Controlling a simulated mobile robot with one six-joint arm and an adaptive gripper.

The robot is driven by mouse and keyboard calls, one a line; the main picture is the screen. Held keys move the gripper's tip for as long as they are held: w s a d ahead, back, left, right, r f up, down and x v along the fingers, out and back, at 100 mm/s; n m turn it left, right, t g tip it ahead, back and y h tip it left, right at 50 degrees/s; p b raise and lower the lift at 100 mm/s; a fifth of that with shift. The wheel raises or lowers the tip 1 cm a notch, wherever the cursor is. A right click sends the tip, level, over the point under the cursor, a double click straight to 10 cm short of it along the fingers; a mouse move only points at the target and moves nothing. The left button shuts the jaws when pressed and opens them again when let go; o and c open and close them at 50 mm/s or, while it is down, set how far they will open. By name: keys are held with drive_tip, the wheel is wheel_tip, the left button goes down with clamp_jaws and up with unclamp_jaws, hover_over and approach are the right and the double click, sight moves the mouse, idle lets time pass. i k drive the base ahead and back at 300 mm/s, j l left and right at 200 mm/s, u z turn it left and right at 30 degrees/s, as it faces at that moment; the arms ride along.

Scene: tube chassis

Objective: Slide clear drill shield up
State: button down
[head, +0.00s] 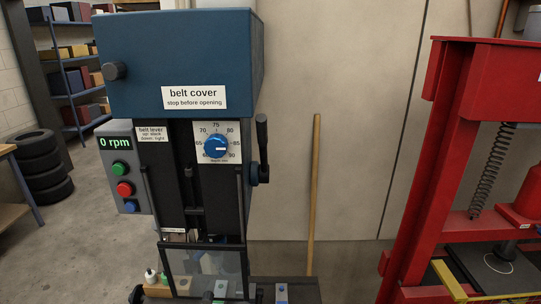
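The clear drill shield (206,268) is a see-through panel with a dark frame, low on the front of the blue and black drill press (180,65). It hangs between two thin dark upright rods, and its top edge is just below the black column. Blurred shapes show through the panel. The lower edge of the shield is close to the bottom of the picture. My gripper is not in view, so its state and its place relative to the shield are hidden.
A control box (125,165) reading 0 rpm is left of the column. A black handle (262,145) sticks up on the right. Small bottles (151,275) stand left of the shield. A wooden pole (313,195) leans at the wall. A red press frame (440,170) stands right.

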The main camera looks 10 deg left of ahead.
sight(208, 299)
drive_tip(key=u, duration=1.45)
drive_tip(key=i+l+u, duration=0.1)
drive_tip(key=l, duration=0.25)
drive_tip(key=i+l, duration=0.15)
drive_tip(key=l, duration=0.2)
drive_tip(key=i+l+u, duration=0.15)
drive_tip(key=l, duration=0.2)
